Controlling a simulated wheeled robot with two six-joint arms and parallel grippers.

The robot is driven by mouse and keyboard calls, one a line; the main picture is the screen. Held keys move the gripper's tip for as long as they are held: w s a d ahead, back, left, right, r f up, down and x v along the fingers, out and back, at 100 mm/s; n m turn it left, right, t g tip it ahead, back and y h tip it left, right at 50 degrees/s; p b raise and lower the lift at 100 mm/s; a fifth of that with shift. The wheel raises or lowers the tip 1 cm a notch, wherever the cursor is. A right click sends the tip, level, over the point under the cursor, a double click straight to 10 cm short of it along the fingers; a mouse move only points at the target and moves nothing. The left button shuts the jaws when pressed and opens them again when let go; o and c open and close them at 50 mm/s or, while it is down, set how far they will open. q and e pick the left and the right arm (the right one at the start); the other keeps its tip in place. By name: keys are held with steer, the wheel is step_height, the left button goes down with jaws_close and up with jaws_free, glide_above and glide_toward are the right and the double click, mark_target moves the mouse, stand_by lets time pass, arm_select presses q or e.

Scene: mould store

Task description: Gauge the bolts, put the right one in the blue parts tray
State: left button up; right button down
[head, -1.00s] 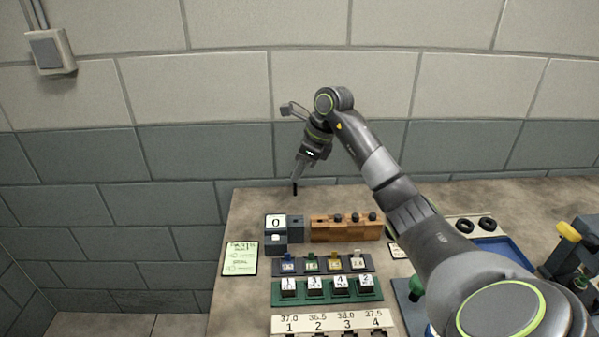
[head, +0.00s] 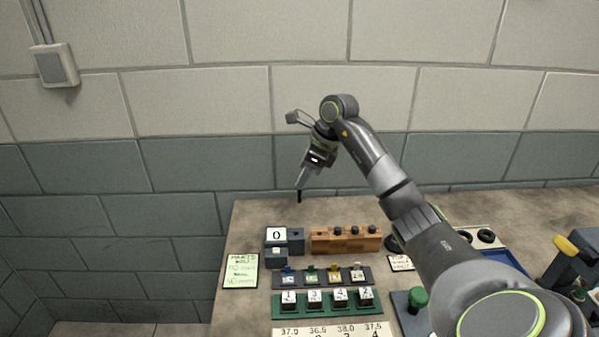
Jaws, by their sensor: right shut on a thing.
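My right gripper (head: 301,184) is shut on a dark bolt (head: 299,197), which hangs below the fingertips, above the back of the bench. A wooden rack (head: 346,244) to the right of and below it holds several dark bolts by their heads; its left end shows no bolt head. A dark grey gauge block (head: 295,246) with a white "0" display stands left of the rack. The blue parts tray (head: 507,260) is at the right, partly hidden by my right arm. My left gripper is not in view.
A dark rack with coloured tags (head: 322,282) and a green rack with numbered blocks (head: 327,311) stand in front. A numbered white strip (head: 332,329) is at the bottom edge. A green card (head: 241,270) lies left. A green knob (head: 417,297) and a yellow-handled device (head: 567,247) stand right.

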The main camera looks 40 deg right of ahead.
glide_above(324, 234)
step_height(324, 234, down, 6)
steer(key=shift+f+b, duration=1.4)
steer(key=shift+f, duration=1.05)
steer(key=shift+f+b, duration=0.25)
steer(key=shift+b, duration=0.85)
steer(key=shift+f+b, duration=2.35)
steer(key=shift+f, duration=0.2)
stand_by(0.5)
steer(key=c, duration=0.9)
jaws_free()
